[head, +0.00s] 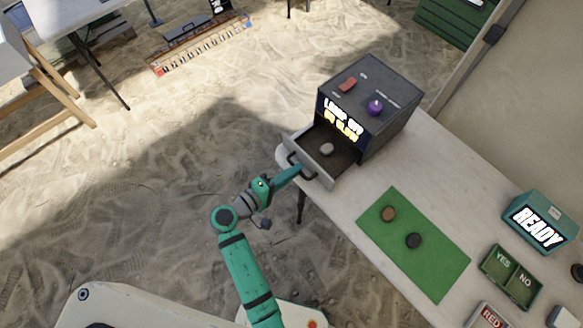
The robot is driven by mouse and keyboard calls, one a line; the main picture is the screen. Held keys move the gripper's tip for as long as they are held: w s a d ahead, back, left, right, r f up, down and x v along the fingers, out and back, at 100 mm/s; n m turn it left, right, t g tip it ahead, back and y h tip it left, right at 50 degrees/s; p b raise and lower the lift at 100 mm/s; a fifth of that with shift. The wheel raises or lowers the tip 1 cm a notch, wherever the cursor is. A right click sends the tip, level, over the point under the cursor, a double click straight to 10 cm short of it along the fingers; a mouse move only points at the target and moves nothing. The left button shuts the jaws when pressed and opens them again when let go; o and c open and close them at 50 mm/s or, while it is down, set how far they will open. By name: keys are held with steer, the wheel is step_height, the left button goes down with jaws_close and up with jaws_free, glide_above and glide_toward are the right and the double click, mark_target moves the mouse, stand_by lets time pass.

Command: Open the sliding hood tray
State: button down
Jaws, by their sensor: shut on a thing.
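The dark grey hood box (392,98) stands on the white table, with a lit text display (342,118) on its front. Its sliding tray (322,172) is pulled out toward the lower left, and a pale round stone (327,149) lies inside it. A dark handle (296,166) is on the tray's front. My gripper (297,170) is at the handle and shut on it. The fingertips are small and partly merge with the handle in this view.
A green mat (413,262) on the table (340,211) bears a brown disc (389,214) and a dark disc (414,241). A READY display (539,222), a green YES/NO tray (511,279) and a RED sign (489,318) stand at the right. A purple knob (375,107) tops the hood.

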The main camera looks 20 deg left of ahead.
steer(key=c, duration=1.8)
jaws_free()
steer(key=shift+c, duration=0.2)
steer(key=v, duration=1)
steer(key=shift+s+a, duration=0.15)
steer(key=shift+s, duration=0.2)
steer(key=shift+r, duration=0.1)
